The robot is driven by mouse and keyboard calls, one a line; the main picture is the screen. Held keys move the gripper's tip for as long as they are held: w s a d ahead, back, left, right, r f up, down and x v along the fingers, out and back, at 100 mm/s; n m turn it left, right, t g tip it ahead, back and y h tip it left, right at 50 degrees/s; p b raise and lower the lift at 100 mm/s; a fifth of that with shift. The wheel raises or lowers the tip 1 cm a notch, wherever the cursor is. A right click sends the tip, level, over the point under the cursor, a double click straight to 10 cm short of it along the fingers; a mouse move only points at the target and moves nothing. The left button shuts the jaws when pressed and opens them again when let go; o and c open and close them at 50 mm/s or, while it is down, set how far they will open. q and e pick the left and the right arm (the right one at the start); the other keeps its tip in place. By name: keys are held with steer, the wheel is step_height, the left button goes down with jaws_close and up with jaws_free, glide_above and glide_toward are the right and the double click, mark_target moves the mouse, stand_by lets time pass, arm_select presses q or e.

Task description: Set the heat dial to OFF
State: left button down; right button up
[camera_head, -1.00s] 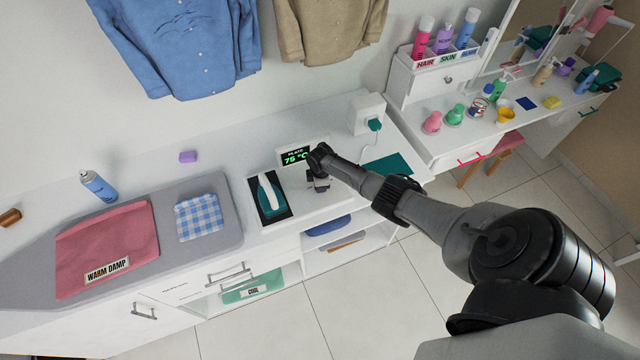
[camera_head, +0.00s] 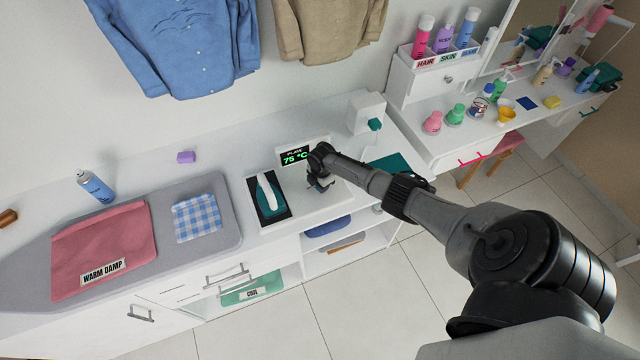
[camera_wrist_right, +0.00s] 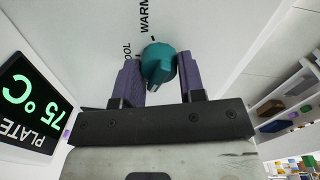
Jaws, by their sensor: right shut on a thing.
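The teal heat dial (camera_wrist_right: 158,62) sits on a white panel in the right wrist view. The purple fingers of my right gripper (camera_wrist_right: 160,78) are on either side of it, shut on it. Next to the dial I read WARM (camera_wrist_right: 146,16) and part of a word ending in OOL (camera_wrist_right: 127,52); no OFF mark shows. The plate display (camera_wrist_right: 32,103) reads 75 °C and also shows in the head view (camera_head: 295,156). There my right gripper (camera_head: 319,184) is over the white unit beside the iron, and it hides the dial. My left gripper is not in view.
The teal iron (camera_head: 268,195) rests on a dark plate just left of my right gripper. A grey ironing pad (camera_head: 226,235) with a pink cloth (camera_head: 105,245) and a checked cloth (camera_head: 197,217) lies further left. Open shelves (camera_head: 350,250) are below.

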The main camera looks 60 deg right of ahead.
stand_by(0.3)
steer(key=o, duration=0.9)
steer(key=shift+r, duration=0.1)
steer(key=shift+r, duration=0.35)
steer(key=r, duration=0.4)
steer(key=r+p, duration=0.1)
steer(key=r, duration=0.3)
steer(key=r+p, duration=0.1)
steer(key=r, duration=0.4)
steer(key=shift+s+a, duration=0.1)
steer(key=shift+s, duration=0.3)
steer(key=shift+f, duration=0.1)
